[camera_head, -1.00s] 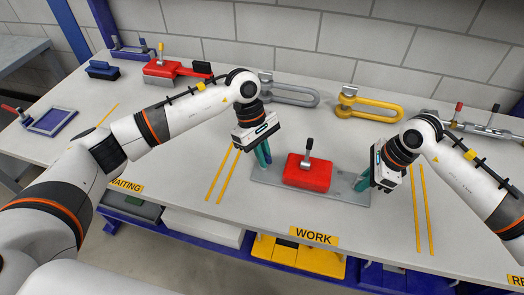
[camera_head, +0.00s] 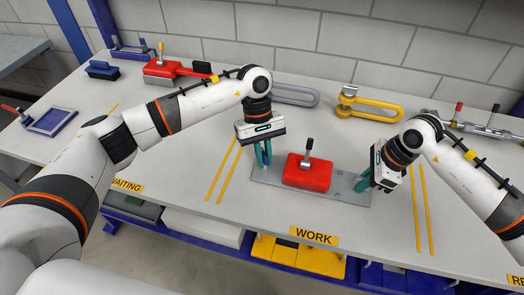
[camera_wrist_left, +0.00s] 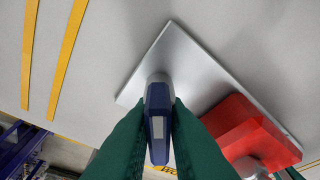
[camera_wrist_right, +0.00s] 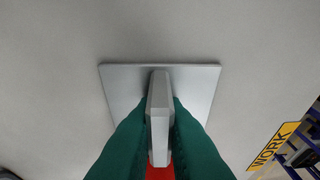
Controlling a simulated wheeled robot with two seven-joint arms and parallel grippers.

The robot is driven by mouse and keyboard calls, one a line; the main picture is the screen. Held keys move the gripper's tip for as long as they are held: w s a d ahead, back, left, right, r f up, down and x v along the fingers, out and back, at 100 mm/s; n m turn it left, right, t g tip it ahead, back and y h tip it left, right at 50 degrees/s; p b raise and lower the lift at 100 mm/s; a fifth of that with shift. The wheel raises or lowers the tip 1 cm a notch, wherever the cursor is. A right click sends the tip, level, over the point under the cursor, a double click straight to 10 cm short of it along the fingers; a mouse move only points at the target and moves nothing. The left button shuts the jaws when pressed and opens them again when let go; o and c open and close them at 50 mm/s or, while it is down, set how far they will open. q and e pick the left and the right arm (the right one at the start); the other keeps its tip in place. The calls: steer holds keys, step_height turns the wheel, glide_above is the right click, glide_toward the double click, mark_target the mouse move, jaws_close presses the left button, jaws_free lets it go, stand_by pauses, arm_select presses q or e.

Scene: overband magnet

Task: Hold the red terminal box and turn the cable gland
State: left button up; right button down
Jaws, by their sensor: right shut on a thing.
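The red terminal box (camera_head: 306,174) sits on a grey plate (camera_head: 270,176) in the work area, with a black-tipped grey lever (camera_head: 308,152) on top. It shows at lower right in the left wrist view (camera_wrist_left: 238,128). My left gripper (camera_head: 264,164) is low over the plate's left end. Its green fingers stand open on either side of a dark-blue and grey part (camera_wrist_left: 158,115). My right gripper (camera_head: 362,184) is at the plate's right end, shut on a grey faceted part (camera_wrist_right: 160,105). I cannot tell which part is the cable gland.
Behind the plate lie a yellow shackle-like part (camera_head: 366,105) and a grey one (camera_head: 295,95). A red tool (camera_head: 170,68) and a blue block (camera_head: 102,69) stand at back left. Yellow strips (camera_head: 225,178) mark the table. The table between the left strips and the plate is clear.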

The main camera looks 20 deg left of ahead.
arm_select(q)
steer(key=o, duration=0.4)
steer(key=shift+s+d+r+v, duration=0.15)
steer(key=shift+s+d+v, duration=0.15)
steer(key=shift+v, duration=2.95)
steer(key=shift+s+d+r+v, duration=0.2)
steer(key=shift+s+v, duration=0.2)
steer(key=shift+v, duration=2.85)
steer(key=shift+s+d+r+v, duration=0.1)
steer(key=shift+s+d+v, duration=0.2)
steer(key=shift+v, duration=3)
arm_select(e)
steer(key=c, duration=1.4)
jaws_free()
